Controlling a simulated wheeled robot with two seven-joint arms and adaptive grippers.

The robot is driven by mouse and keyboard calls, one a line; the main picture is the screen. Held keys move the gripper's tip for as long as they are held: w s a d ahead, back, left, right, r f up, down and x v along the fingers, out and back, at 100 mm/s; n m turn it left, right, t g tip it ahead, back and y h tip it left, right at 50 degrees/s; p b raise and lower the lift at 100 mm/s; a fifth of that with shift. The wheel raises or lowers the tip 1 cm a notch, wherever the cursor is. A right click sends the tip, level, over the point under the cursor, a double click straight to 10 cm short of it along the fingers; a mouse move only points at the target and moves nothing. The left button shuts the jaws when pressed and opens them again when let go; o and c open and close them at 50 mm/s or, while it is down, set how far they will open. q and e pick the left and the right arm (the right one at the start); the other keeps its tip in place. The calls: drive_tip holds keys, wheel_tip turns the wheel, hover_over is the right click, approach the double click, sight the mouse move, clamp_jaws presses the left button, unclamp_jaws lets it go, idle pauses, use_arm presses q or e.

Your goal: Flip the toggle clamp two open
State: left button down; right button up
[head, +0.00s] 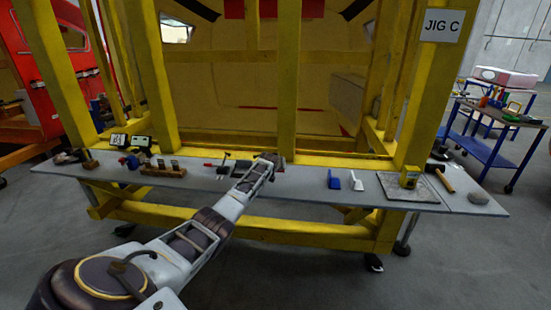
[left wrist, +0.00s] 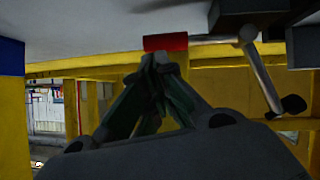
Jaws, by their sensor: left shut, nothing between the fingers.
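My left gripper (head: 272,160) is over the grey shelf in the head view, at the end of my outstretched arm. In the left wrist view its two fingers (left wrist: 158,62) come together at the tips and hold nothing. A red block-like part (left wrist: 165,42) shows just above the fingertips in that view; I cannot tell if they touch. A metal lever with a dark knob (left wrist: 262,75) slants down to the right of the fingers. A small clamp-like fixture with a red end (head: 215,166) sits on the shelf left of my gripper. No label shows which clamp is two. My right gripper is out of view.
Yellow jig posts (head: 287,80) rise behind the grey shelf (head: 300,185). Blue and white items (head: 334,180) and a yellow device (head: 409,176) on a plate lie to the right, with a hammer (head: 440,178). Small devices (head: 130,142) stand to the left.

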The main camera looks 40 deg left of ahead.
use_arm(q)
drive_tip(key=w+r+p+v, duration=0.1)
drive_tip(key=r+p+v, duration=0.1)
drive_tip(key=v, duration=1)
drive_tip(key=shift+w+d+r, duration=0.2)
drive_tip(key=shift+w+d, duration=0.05)
drive_tip(key=shift+d, duration=0.05)
idle(1.0)
idle(0.6)
